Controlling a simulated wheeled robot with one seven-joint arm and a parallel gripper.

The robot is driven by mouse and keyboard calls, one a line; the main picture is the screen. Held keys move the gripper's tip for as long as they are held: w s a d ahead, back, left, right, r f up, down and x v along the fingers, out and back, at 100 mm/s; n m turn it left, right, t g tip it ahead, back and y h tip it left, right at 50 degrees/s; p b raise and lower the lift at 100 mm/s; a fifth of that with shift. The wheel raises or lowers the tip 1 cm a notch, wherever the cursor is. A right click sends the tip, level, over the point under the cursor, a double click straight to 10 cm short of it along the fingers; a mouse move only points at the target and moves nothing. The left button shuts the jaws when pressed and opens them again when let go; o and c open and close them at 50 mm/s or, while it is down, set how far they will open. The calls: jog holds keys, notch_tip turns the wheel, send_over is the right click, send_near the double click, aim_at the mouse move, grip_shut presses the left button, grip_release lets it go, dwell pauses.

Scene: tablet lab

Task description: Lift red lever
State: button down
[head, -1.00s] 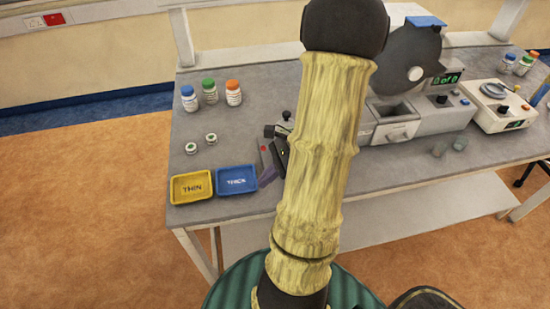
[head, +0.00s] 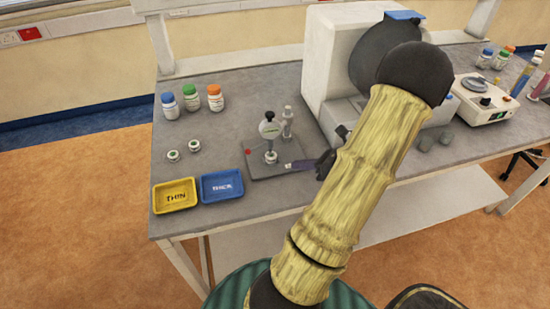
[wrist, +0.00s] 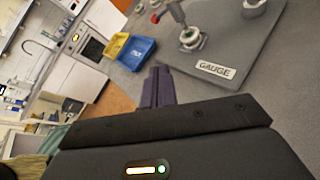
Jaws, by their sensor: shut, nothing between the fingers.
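The gauge stand (head: 270,130) stands upright on a grey base plate (head: 262,172) in the middle of the bench, with a round dial on top. A small red lever tip (head: 248,152) shows at the plate's left side, and a red knob (wrist: 155,18) shows near the top of the wrist view. The plate there bears the label GAUGE (wrist: 216,70). My gripper (head: 297,165) is at the right edge of the plate, apart from the lever. Its purple fingers (wrist: 158,88) are together and empty in the wrist view.
A yellow THIN tray (head: 160,207) and a blue THICK tray (head: 206,198) lie at the bench's front left. Several capped bottles (head: 192,108) and two small jars (head: 183,157) stand behind them. A large white machine (head: 325,60) stands right of the gauge, partly behind my arm.

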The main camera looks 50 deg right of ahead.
aim_at(256, 148)
jog(key=x, duration=0.9)
jog(key=shift+w+a+p, duration=0.1)
jog(key=shift+w+p, duration=0.05)
jog(key=shift+p, duration=0.15)
jog(key=shift+w+a+r+p, duration=0.1)
jog(key=shift+w+r+p, duration=0.1)
jog(key=shift+w, duration=0.5)
jog(key=shift+w+a+r+p, duration=0.1)
jog(key=shift+w+r+p, duration=0.1)
jog(key=shift+w, duration=0.45)
jog(key=shift+w+a+r+p, duration=0.1)
jog(key=shift+w+r+p, duration=0.1)
jog(key=shift+w, duration=0.5)
jog(key=shift+w, duration=0.1)
